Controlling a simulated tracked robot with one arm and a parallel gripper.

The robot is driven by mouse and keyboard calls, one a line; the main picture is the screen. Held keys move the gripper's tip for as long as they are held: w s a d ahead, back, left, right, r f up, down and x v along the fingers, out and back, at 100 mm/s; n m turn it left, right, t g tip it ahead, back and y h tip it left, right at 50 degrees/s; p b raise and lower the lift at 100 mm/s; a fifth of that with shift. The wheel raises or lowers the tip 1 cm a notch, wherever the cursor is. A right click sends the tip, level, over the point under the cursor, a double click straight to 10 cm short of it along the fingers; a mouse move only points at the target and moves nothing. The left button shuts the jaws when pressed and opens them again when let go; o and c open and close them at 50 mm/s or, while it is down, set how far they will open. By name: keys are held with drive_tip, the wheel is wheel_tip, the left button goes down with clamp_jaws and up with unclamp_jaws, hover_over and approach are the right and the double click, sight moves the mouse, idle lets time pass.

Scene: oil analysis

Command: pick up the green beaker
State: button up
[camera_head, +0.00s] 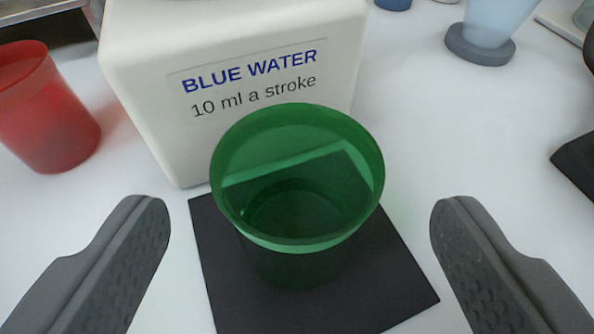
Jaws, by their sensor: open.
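The green beaker (297,222) is translucent and stands upright on a black square mat (385,285) in the middle of the view. Its open rim faces up toward the camera, and I see no liquid clearly inside. My gripper (300,222) is open and empty. One finger (130,245) is to the left of the beaker and the other (470,250) to the right, with a wide gap on each side. Neither finger touches the beaker.
A white box (150,90) labelled "BLUE WATER 10 ml a stroke" stands right behind the beaker. A red beaker (45,110) is at the left. A pale blue vessel on a grey base (480,48) is at the back right. A dark object (578,165) is at the right edge.

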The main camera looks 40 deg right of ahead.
sight(297, 231)
drive_tip(key=x, duration=0.3)
drive_tip(key=shift+w+d+f+b, duration=0.1)
drive_tip(key=shift+w+b, duration=0.1)
drive_tip(key=shift+b, duration=0.15)
drive_tip(key=c, duration=1.2)
drive_tip(key=shift+r, duration=0.2)
drive_tip(key=shift+r+p, duration=0.5)
drive_tip(key=shift+r, duration=0.8)
drive_tip(key=shift+s+a+r+p, duration=0.35)
drive_tip(key=shift+s, duration=2.25)
drive_tip(key=shift+s+a+r+p, duration=0.35)
drive_tip(key=shift+s+r+p, duration=0.05)
drive_tip(key=shift+s, duration=2.25)
drive_tip(key=shift+s+a+r+p, duration=0.35)
drive_tip(key=shift+s, duration=2.25)
drive_tip(key=shift+s, duration=0.1)
